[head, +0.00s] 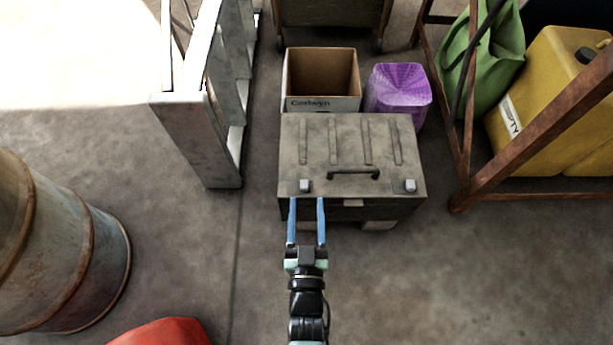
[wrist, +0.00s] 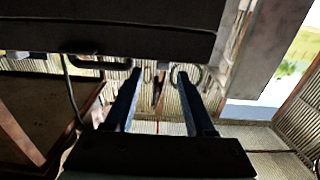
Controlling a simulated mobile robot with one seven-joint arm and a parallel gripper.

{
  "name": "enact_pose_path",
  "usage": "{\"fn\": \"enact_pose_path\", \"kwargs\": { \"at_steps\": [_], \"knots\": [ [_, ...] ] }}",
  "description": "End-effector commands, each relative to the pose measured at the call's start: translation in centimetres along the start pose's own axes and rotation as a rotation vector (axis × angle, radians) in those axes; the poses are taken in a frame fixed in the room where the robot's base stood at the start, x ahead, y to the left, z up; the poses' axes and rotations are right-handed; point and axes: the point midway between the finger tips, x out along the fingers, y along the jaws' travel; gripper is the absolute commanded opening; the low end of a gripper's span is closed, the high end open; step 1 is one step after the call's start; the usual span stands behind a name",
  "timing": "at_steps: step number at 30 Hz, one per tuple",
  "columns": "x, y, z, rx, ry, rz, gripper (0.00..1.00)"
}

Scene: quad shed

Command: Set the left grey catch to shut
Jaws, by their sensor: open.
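A grey-brown lidded case (head: 346,142) stands on the floor with a dark handle (head: 354,174) on its lid. The left grey catch (head: 306,186) sits at the lid's front edge, left of the handle. The right grey catch (head: 410,185) sits at the same edge on the right. My gripper (head: 306,200) is open and empty, with its blue fingers just in front of the left catch, one on either side. I cannot tell whether they touch the case. In the wrist view the fingers (wrist: 158,73) point past the dark case (wrist: 110,28); the left catch is not clear there.
Behind the case are an open cardboard box (head: 320,80) and a purple container (head: 398,92). A grey metal frame (head: 205,130) stands left, a rusty rack (head: 500,172) right. A rusty drum (head: 60,245) and a red object (head: 163,333) are at lower left. Floor right of my arm is clear.

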Motion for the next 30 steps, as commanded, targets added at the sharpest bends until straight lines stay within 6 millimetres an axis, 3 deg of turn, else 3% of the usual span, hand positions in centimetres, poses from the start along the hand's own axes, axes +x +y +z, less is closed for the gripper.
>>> {"fn": "enact_pose_path", "kwargs": {
  "at_steps": [3,9,26,30],
  "knots": [
    [-1.9,0.0,-0.1,0.000,-0.004,0.000,0.55],
    [-3.1,0.0,0.0,0.000,0.000,0.001,0.55],
    [-3.2,0.0,0.1,0.000,0.000,0.001,0.55],
    [-1.8,0.0,-1.8,0.000,0.020,0.001,0.55]
  ]
}}
